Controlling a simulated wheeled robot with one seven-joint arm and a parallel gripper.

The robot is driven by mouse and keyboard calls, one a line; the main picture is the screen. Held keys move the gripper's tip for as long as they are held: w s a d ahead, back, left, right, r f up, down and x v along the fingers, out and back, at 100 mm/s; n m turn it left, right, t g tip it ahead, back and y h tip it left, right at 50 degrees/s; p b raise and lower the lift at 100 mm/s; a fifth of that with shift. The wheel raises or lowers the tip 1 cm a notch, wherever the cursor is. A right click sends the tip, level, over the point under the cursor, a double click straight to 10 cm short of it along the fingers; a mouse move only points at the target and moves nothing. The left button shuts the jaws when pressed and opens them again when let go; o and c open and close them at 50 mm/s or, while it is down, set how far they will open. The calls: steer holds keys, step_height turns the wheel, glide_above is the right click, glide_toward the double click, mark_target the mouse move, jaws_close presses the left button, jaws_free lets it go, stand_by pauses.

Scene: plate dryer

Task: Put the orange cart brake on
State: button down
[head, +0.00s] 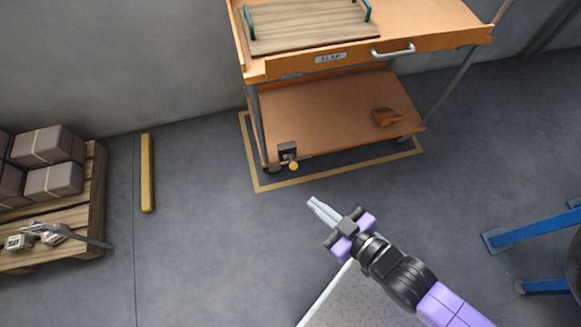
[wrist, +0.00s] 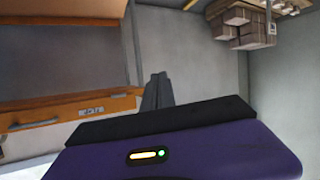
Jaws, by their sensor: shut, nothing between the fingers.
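The orange cart (head: 330,115) stands against the back wall in the head view, inside a yellow floor outline. Its brake (head: 288,152) is a dark box with a short lever and yellow knob (head: 293,166), at the cart's front left corner by the wheel. My gripper (head: 312,203) is shut and empty, in front of the cart, below and right of the brake in the picture and apart from it. In the wrist view the shut fingers (wrist: 157,92) show beside the cart's orange drawer front (wrist: 70,110); the brake is not visible there.
A pallet with boxes (head: 97,200) is at the left, near a yellow floor bar (head: 147,172). Blue legs (head: 530,238) stand at the right. The floor before the cart is clear.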

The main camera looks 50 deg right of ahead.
steer(key=w+d+f+g+h+b, duration=0.1)
steer(key=w+d+f+b, duration=0.2)
steer(key=w+f, duration=0.35)
steer(key=w+d+f+b, duration=0.2)
steer(key=w+f, duration=0.1)
steer(key=f, duration=0.6)
steer(key=g+h+b, duration=0.2)
steer(key=b, duration=0.3)
glide_above(291, 165)
steer(key=s+a, duration=0.3)
steer(key=s, duration=0.1)
step_height(291, 165, down, 10)
steer(key=shift+a+f, duration=0.1)
steer(key=shift+w+d+f+b, duration=0.55)
steer(key=shift+w+f+b, duration=0.15)
steer(key=shift+f, duration=0.6)
steer(key=shift+w+d+f+b, duration=0.5)
steer(key=shift+w+f+b, duration=0.25)
steer(key=shift+f, duration=0.5)
steer(key=shift+w+d+f+b, duration=0.55)
steer(key=shift+w+f+b, duration=0.15)
steer(key=shift+f, duration=0.6)
